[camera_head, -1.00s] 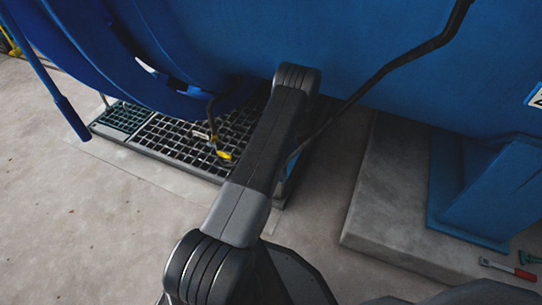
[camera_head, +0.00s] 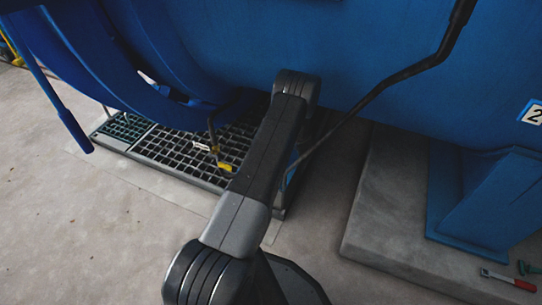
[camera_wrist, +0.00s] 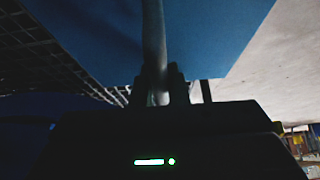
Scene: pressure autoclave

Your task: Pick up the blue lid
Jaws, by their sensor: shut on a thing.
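The blue lid (camera_head: 95,75) is a large, thick round piece at the upper left of the head view, above a floor grating. A blue lever (camera_head: 62,122) hangs down at its left side. My gripper (camera_wrist: 162,88) shows in the wrist view, its dark fingers shut on a grey bar (camera_wrist: 153,35). The bar runs up the picture in front of a blue surface. I cannot tell whether the bar joins the lid. In the head view my gripper is hidden behind my arm.
A large blue vessel (camera_head: 400,60) fills the top, with a black pipe (camera_head: 400,65) in front. Below are the grating (camera_head: 175,145) and a concrete plinth (camera_head: 390,215) with a blue support (camera_head: 485,200). A red-handled tool (camera_head: 520,284) lies at lower right.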

